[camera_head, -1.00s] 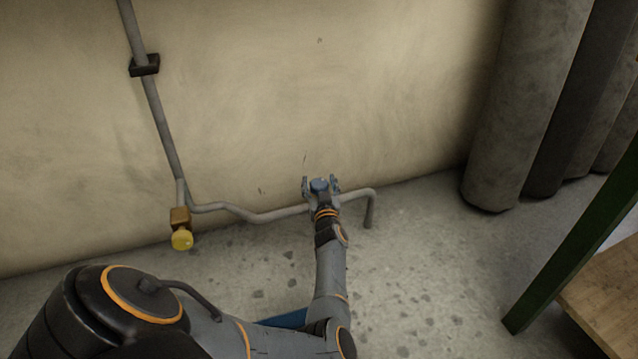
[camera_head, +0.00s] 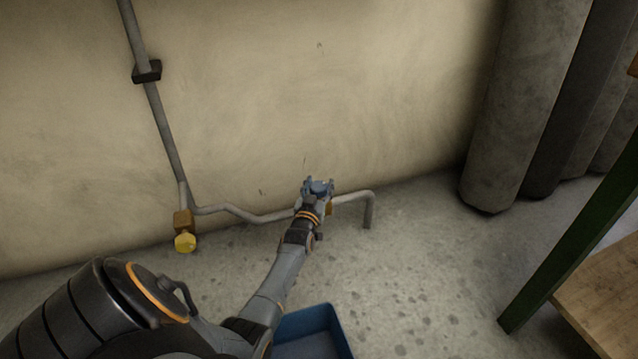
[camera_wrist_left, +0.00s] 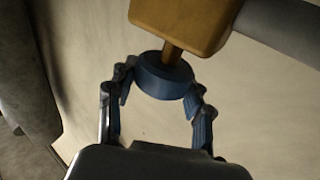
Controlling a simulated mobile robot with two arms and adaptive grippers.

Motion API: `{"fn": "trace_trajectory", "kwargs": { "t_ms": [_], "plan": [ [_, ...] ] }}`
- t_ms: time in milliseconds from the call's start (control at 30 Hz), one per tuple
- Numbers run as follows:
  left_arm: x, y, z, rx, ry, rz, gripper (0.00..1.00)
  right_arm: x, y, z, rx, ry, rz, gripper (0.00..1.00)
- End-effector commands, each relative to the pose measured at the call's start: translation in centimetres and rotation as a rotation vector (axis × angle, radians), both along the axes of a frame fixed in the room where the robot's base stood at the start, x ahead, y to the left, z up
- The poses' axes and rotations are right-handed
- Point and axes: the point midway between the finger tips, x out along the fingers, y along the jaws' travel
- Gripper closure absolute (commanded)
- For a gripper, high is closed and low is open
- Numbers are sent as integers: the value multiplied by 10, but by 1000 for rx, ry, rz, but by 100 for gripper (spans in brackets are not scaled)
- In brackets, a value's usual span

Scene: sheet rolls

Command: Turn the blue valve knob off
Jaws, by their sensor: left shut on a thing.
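The blue valve knob (camera_wrist_left: 163,76) is a round disc on a short stem below an orange-brown valve body (camera_wrist_left: 183,22) in the left wrist view. My left gripper (camera_wrist_left: 160,88) is shut on the knob, with one finger on each side of its rim. In the head view my left gripper (camera_head: 318,186) is at the low pipe near the wall and hides most of the knob. A bit of the orange valve body (camera_head: 329,208) shows beside it. My right gripper is not in view.
A yellow knob (camera_head: 185,242) on another valve sits further left on the grey pipe (camera_head: 240,213). A blue bin (camera_head: 318,325) stands on the floor below my left arm. Large grey rolls (camera_head: 520,100) and a green-legged wooden shelf (camera_head: 605,290) stand at the right.

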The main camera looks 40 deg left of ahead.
Motion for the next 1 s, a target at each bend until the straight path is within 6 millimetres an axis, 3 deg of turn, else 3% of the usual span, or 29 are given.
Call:
{"fn": "trace_trajectory", "kwargs": {
  "t_ms": [400,933,967,1000],
  "plan": [
    [0,1,-1,3,2,-188,81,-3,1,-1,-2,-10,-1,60],
    [0,0,0,-2,-2,-214,81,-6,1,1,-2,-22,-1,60],
    [0,0,0,-1,-3,-214,47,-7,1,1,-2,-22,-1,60],
    [0,0,0,-1,-3,-214,39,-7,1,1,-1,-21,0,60]
  ]
}}
